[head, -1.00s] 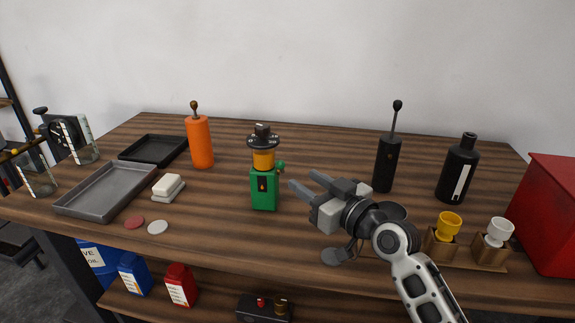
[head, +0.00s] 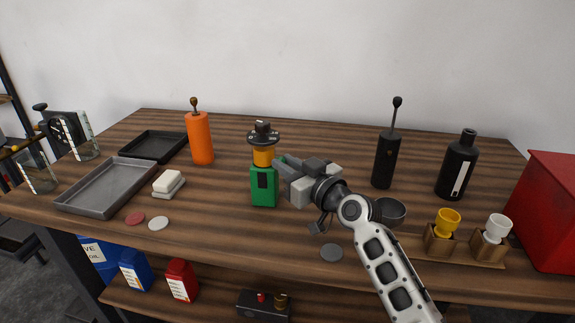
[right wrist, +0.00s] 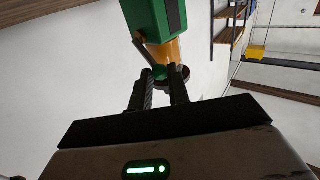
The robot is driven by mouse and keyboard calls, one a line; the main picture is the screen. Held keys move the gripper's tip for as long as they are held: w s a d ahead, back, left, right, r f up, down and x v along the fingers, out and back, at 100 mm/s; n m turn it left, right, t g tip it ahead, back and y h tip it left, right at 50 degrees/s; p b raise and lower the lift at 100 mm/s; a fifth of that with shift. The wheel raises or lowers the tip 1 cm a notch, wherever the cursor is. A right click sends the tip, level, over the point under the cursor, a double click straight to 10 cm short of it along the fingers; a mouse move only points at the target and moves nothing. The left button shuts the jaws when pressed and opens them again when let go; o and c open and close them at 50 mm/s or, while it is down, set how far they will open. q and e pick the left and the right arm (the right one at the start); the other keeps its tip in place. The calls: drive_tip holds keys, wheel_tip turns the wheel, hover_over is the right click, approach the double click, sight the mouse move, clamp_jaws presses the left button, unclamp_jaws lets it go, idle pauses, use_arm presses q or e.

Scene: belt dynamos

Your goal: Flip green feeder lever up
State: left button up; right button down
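The feeder (head: 263,187) stands upright mid-table, with a green body, an orange-yellow neck and a black disc-shaped top. Its small green lever knob (head: 284,158) is on the right side near the neck and is partly hidden by my right gripper (head: 281,163). In the right wrist view, the green knob (right wrist: 160,73) sits at the tips of my right gripper (right wrist: 161,82), between two fingers that stand apart. I cannot tell whether they touch it. The feeder's green body (right wrist: 151,15) also shows there, tilted. My left gripper is not in view.
An orange bottle (head: 200,138) stands behind left and a black one (head: 386,160) to the right. A grey tray (head: 78,205), white blocks (head: 168,183) and flat discs (head: 158,223) lie left.

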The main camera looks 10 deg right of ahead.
drive_tip(key=r+p, duration=0.1)
drive_tip(key=p, duration=0.1)
drive_tip(key=shift+w+p, duration=0.15)
drive_tip(key=shift+p, duration=0.2)
drive_tip(key=shift+w+r+m+g+h+p, duration=0.15)
drive_tip(key=shift+r+m+g+h+p, duration=0.15)
drive_tip(key=shift+m+g+p, duration=0.35)
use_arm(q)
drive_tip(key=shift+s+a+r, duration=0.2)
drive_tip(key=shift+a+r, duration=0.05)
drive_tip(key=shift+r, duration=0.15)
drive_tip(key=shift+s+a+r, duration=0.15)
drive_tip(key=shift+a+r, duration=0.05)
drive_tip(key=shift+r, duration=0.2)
use_arm(e)
drive_tip(key=shift+w+d+f+m+g+h, duration=0.2)
drive_tip(key=shift+w+m+g+h, duration=0.1)
drive_tip(key=shift+w+m+g, duration=0.35)
drive_tip(key=shift+s, duration=0.1)
drive_tip(key=c, duration=1.3)
unclamp_jaws()
drive_tip(key=shift+r, duration=0.1)
drive_tip(key=shift+c, duration=0.2)
